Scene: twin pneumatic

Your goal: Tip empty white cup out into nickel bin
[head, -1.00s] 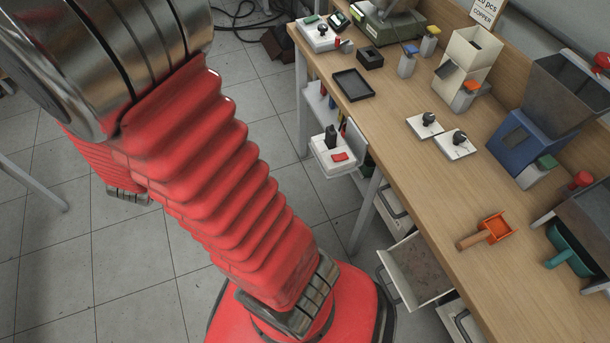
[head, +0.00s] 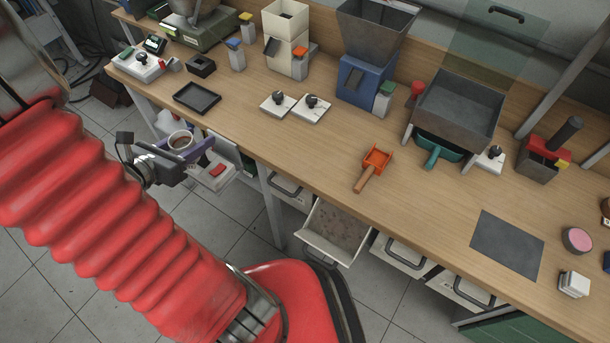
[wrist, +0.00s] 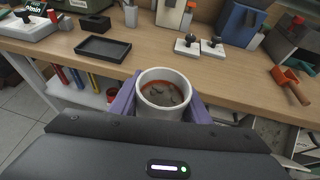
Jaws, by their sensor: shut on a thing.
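A white cup (head: 180,134) is held upright between the purple fingers of my gripper (head: 183,147). In the wrist view the cup (wrist: 165,78) fills the space between the fingers. It does not look empty: dark grey pieces lie inside against a reddish-brown inner band. My gripper is shut on the cup, off the front edge of the bench and left of the open drawer. I cannot tell which container is the nickel bin; no nickel label is readable.
The wooden bench (head: 310,140) carries a black tray (head: 197,98), white pads with black knobs, a blue hopper machine (head: 362,80) and an orange scoop (head: 375,160). An open drawer (head: 335,230) juts out below. A grey mat (head: 507,243) lies bare at right.

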